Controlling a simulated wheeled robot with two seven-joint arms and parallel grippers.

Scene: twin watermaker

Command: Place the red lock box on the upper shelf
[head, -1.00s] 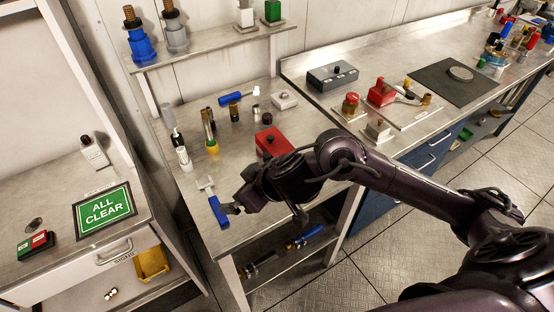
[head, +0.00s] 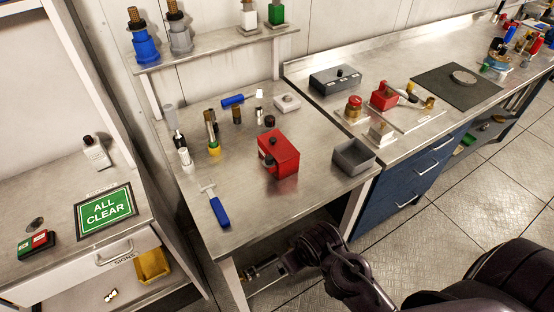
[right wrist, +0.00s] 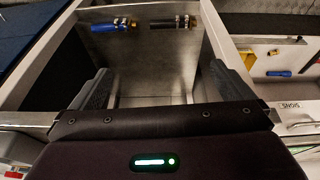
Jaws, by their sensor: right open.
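The red lock box (head: 278,155) stands on the metal bench (head: 240,190), right of its middle, with a dark round part on its left face. The upper shelf (head: 210,50) runs along the wall above the back of the bench. My right gripper is down in front of the bench's front edge, below its top and apart from the box. In the right wrist view, its fingers (right wrist: 160,92) are spread with nothing between them; the red box is not seen there. My left gripper is in neither view.
Blue and grey fittings (head: 144,45) and white and green blocks (head: 276,13) stand on the upper shelf, with bare room between. The lower shelf holds cylinders (right wrist: 112,25).

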